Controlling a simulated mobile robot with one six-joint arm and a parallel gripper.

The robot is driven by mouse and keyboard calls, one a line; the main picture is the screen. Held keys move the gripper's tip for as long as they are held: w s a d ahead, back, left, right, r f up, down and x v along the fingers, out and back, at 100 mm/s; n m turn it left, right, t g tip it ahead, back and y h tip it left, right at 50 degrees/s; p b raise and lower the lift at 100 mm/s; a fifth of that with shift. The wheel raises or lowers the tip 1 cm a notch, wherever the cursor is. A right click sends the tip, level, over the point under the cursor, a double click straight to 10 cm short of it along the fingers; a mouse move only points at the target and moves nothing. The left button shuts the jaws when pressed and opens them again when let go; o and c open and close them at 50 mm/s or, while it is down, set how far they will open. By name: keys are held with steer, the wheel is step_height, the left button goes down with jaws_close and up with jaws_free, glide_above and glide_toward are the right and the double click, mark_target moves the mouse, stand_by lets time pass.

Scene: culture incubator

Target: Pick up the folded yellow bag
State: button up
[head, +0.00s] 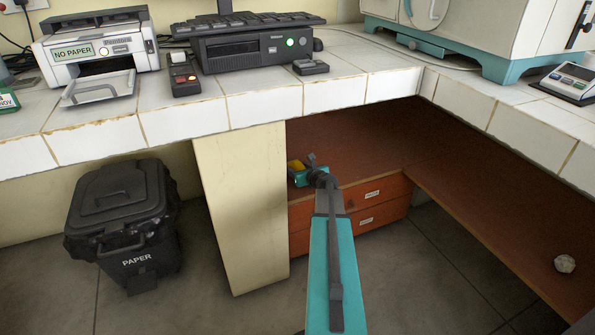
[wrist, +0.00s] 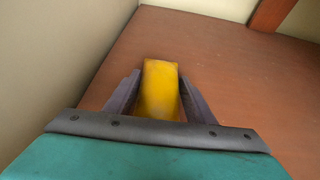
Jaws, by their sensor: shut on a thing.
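The folded yellow bag (wrist: 161,88) stands out between the two dark fingers of my gripper (wrist: 161,100) in the wrist view. My gripper is shut on it, with a finger against each side. In the head view only a small part of the yellow bag (head: 295,165) shows beside my gripper (head: 297,172), over the reddish-brown lower shelf (head: 350,142). My gripper and wrist hide most of the bag there. I cannot tell whether the bag still touches the shelf.
The white tiled counter (head: 262,105) overhangs the shelf. A cream pillar (head: 240,205) stands close left of my gripper. Drawers (head: 380,212) sit below the shelf. A crumpled pale ball (head: 564,263) lies on the shelf's right arm. A black paper bin (head: 122,225) stands at left.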

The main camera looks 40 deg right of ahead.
mark_target(299, 165)
steer(key=shift+r+p, duration=1.1)
steer(key=shift+r, duration=0.65)
steer(key=s+a+p, duration=0.1)
steer(key=s+a, duration=0.1)
steer(key=s, duration=0.1)
steer(key=s+a+r+p, duration=0.1)
steer(key=s+a, duration=0.2)
steer(key=s, duration=0.1)
steer(key=s+a+p, duration=0.1)
steer(key=s+a, duration=0.2)
steer(key=shift+s+r+p, duration=0.2)
steer(key=shift+s+p, duration=0.1)
steer(key=shift+s, duration=0.1)
steer(key=shift+s+p, duration=0.1)
steer(key=shift+p, duration=0.5)
steer(key=shift+s+a+r+p, duration=0.1)
steer(key=shift+s+a+p, duration=0.1)
steer(key=shift+p, duration=0.55)
steer(key=s+a+p, duration=0.1)
steer(key=p, duration=0.3)
steer(key=shift+s+p, duration=0.15)
steer(key=shift+p, duration=0.15)
steer(key=shift+s, duration=0.1)
